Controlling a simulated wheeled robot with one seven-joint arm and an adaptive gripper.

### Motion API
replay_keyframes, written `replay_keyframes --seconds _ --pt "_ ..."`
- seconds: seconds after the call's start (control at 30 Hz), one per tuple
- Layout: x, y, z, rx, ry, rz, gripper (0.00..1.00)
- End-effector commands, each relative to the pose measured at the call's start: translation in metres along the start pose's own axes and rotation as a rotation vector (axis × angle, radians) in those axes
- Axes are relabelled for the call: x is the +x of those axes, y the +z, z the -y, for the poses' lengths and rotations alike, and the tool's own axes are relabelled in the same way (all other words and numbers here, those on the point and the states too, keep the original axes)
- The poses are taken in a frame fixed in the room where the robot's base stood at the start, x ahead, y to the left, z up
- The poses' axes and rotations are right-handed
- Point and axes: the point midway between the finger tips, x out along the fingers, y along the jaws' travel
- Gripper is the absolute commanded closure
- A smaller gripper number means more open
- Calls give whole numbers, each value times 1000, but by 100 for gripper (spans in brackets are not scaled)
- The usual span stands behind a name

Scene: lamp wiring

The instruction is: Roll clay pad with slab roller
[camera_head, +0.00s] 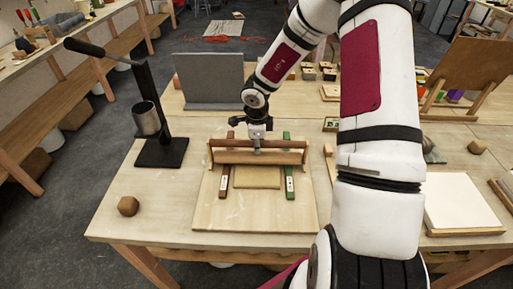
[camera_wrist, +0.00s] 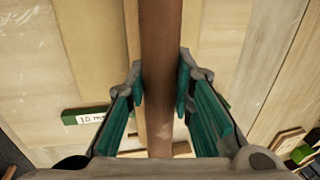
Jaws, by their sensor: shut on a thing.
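The slab roller (camera_head: 285,158) is a wooden frame with a thin bar above a thicker cylinder. It spans a brown strip (camera_head: 225,181) and a green strip (camera_head: 289,183) on a pale board (camera_head: 215,214). The tan clay pad (camera_head: 257,178) lies flat between the strips, just in front of the roller; whether the roller touches it I cannot tell. My gripper (camera_wrist: 161,85) is shut on the roller's brown bar (camera_wrist: 160,30), a teal-padded finger on each side. In the wrist view the green strip (camera_wrist: 85,117) carries a label that seems to read 10 mm.
A black stand with a lever and metal cup (camera_head: 147,118) stands left of the board. A grey panel (camera_head: 209,82) stands behind. A small brown lump (camera_head: 128,205) sits at front left. A white slab (camera_head: 462,203) lies at right.

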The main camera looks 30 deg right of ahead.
Motion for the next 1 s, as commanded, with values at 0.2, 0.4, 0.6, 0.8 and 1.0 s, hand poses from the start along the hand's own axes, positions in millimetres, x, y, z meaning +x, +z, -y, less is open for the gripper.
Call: replay_keyframes --seconds 0.2,0.4,0.6,0.8,1.0 --pt "4 1 18 1 -1 2 100" --pt "4 1 21 1 0 3 100" --pt "8 0 33 1 -2 1 100" --pt "13 0 49 3 0 1 100" --pt "14 -1 54 1 2 0 100"
